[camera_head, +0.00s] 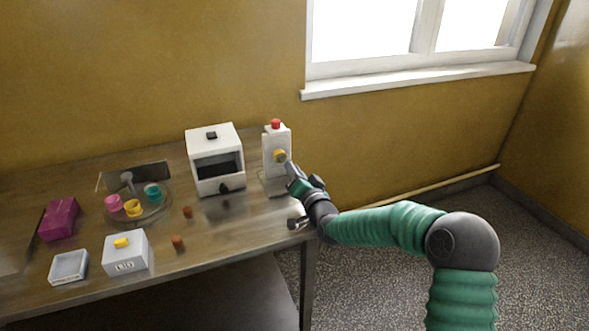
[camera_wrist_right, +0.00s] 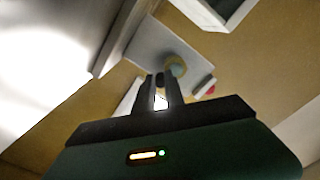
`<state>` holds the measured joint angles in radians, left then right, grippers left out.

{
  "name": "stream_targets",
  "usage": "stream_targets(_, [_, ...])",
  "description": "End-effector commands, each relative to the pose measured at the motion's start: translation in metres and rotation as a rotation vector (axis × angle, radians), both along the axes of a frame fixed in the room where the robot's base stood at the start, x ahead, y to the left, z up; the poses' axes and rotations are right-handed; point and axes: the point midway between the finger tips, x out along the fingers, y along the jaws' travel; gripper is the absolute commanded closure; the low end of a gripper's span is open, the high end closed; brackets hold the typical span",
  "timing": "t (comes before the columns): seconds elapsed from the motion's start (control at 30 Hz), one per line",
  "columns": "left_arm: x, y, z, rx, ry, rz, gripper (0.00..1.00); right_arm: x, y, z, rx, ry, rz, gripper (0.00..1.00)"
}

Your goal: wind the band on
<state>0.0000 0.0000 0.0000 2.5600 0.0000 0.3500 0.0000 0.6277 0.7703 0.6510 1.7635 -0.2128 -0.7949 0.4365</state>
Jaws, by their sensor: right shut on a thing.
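A white control box (camera_head: 270,142) with a red button (camera_head: 276,124) on top stands at the right end of the table. A yellow round knob (camera_head: 280,156) is on its front. My right gripper (camera_head: 288,167) reaches to this knob from the right and is shut on it. In the right wrist view the fingertips (camera_wrist_right: 159,84) meet in front of the knob (camera_wrist_right: 176,68), which is partly hidden. A white machine (camera_head: 216,160) with a dark opening stands left of the box; no band can be made out. My left gripper is not in view.
On the table (camera_head: 235,228) are a round tray (camera_head: 150,214) with pink, yellow and teal cups, a magenta box (camera_head: 60,218), a white box with a yellow knob (camera_head: 126,252), a shallow dish (camera_head: 69,268) and small brown pieces (camera_head: 178,242).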

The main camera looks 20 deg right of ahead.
Motion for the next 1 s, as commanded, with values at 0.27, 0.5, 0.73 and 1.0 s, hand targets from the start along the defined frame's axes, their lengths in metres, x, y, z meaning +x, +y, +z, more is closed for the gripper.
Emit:
stream_targets(0.27, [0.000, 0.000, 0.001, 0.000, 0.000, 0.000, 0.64, 0.000, 0.002, -0.007, 0.264, 0.012, -0.005, 1.00])
stream_targets(0.5, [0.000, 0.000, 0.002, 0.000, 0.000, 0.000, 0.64, -0.001, 0.008, -0.011, 0.493, 0.020, -0.005, 1.00])
stream_targets(0.73, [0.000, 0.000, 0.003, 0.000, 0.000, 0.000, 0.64, -0.001, 0.013, -0.014, 0.711, 0.028, -0.007, 1.00])
stream_targets(1.0, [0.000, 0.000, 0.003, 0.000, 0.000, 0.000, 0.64, -0.001, 0.020, -0.016, 0.967, 0.039, -0.008, 1.00])
